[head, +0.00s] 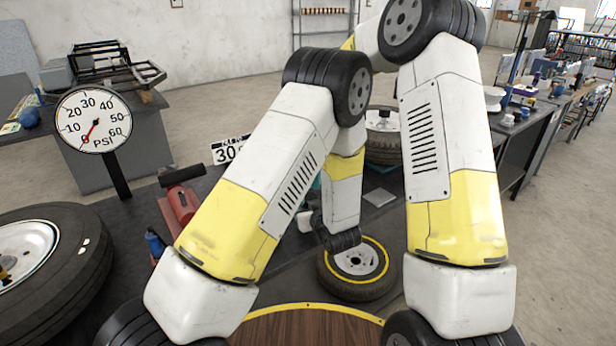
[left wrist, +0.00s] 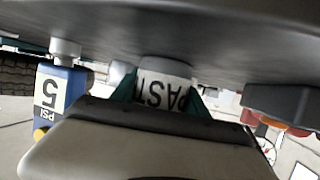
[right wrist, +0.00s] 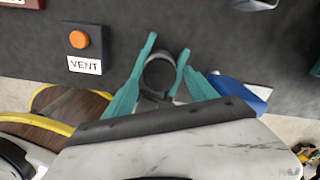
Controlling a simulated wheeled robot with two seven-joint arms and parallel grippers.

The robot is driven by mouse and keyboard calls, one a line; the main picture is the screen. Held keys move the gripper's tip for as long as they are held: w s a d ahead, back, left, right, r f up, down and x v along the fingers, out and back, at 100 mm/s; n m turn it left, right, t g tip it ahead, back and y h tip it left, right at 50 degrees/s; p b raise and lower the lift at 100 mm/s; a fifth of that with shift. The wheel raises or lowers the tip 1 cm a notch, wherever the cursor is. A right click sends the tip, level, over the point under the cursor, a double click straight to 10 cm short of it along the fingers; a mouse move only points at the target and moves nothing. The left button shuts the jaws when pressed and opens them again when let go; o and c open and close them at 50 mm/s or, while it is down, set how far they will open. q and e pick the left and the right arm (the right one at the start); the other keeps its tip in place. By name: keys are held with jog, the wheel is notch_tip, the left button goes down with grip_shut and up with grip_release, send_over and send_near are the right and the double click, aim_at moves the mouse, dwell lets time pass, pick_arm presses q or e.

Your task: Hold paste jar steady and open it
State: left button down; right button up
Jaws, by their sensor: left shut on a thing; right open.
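The paste jar (left wrist: 165,92), white with dark letters, appears upside down in the left wrist view. The teal fingers of my left gripper (left wrist: 165,98) are closed on both sides of it. In the right wrist view, the teal fingers of my right gripper (right wrist: 168,52) are spread either side of a dark round thing (right wrist: 158,74). This looks like the jar's top seen from above; I cannot tell whether the fingers touch it. In the head view, my arms hide the jar and most of both grippers.
An orange button marked VENT (right wrist: 80,40) is near the right gripper. A blue box marked 5 PSI (left wrist: 60,92) stands beside the jar. A yellow-ringed wheel (head: 358,262), a red tool (head: 181,205), a large tire (head: 72,292) and a pressure gauge (head: 93,119) crowd the dark bench.

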jog(key=shift+f, duration=0.85)
jog(key=c, duration=1.2)
jog(key=o, duration=1.3)
notch_tip(320, 180, up, 8)
jog(key=shift+f, duration=0.1)
jog(key=shift+c, duration=0.5)
notch_tip(320, 180, down, 8)
jog(key=shift+r, duration=0.1)
